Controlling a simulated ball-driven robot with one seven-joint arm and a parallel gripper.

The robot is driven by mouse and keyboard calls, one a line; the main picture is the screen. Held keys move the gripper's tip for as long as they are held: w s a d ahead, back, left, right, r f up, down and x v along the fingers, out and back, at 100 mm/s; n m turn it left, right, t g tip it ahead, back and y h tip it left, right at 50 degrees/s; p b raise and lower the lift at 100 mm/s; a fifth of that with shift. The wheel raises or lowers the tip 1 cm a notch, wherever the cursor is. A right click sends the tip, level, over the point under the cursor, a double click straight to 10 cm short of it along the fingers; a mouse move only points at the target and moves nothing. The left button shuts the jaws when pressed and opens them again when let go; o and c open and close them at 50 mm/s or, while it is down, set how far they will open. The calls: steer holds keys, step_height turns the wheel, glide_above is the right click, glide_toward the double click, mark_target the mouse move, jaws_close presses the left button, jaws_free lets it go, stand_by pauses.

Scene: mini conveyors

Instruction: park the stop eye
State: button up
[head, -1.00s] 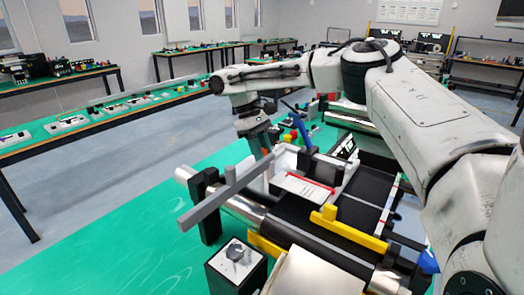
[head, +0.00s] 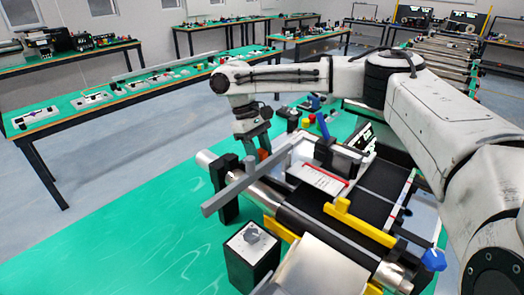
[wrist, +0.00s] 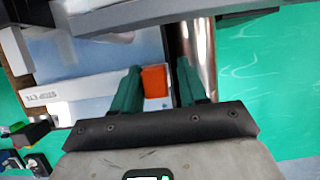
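An orange block (wrist: 154,82), which I take to be the stop eye, sits at the end of a white strip (wrist: 80,92) lettered STOP EYE in the wrist view. My gripper (wrist: 158,80) has its two green fingers on either side of the block. The left finger is close against it; a gap shows to the right finger, so the gripper is open around it. In the head view my gripper (head: 258,152) points down behind the grey bar (head: 245,180) of the conveyor, with a bit of orange (head: 264,154) at its fingertips. The bar hides part of this spot.
The conveyor (head: 300,215) has a metal roller, black belt and yellow guides (head: 350,220). A blue lever (head: 322,125) stands just right of my gripper. The green tabletop (head: 140,240) at left is clear.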

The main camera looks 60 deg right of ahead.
steer(key=shift+o, duration=0.9)
steer(key=shift+w+r, duration=0.1)
steer(key=shift+r, duration=0.05)
steer(key=a+b+v, duration=0.1)
steer(key=v, duration=0.9)
steer(key=shift+d+r, duration=0.2)
steer(key=shift+d, duration=0.25)
steer(key=shift+f, duration=0.1)
